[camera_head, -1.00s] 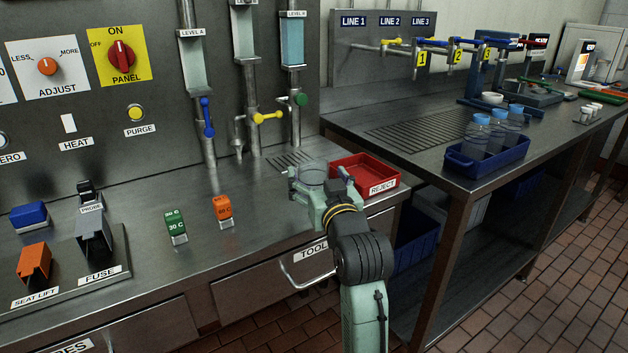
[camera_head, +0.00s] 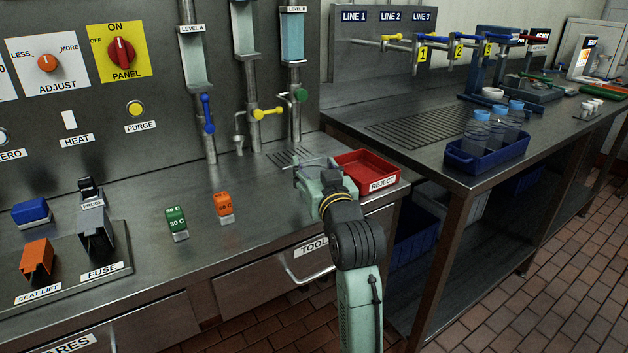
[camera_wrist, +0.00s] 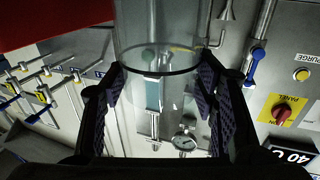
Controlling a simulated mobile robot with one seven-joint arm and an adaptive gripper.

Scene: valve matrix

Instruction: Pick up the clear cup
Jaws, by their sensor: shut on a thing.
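The clear cup (camera_wrist: 158,35) stands between the two fingers in the wrist view, its round rim facing the camera. My gripper (camera_wrist: 158,88) is shut on it, one dark ribbed pad on each side. In the head view my gripper (camera_head: 312,172) is above the steel counter, just left of the red reject tray. There the cup is mostly hidden by the gripper, and I cannot tell if it touches the counter.
The red reject tray (camera_head: 366,168) is close to the right of my gripper. A drain grille (camera_head: 290,156) and the yellow-handled tap (camera_head: 266,113) are behind it. Orange (camera_head: 223,205) and green (camera_head: 176,222) blocks stand to the left, with bare counter between.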

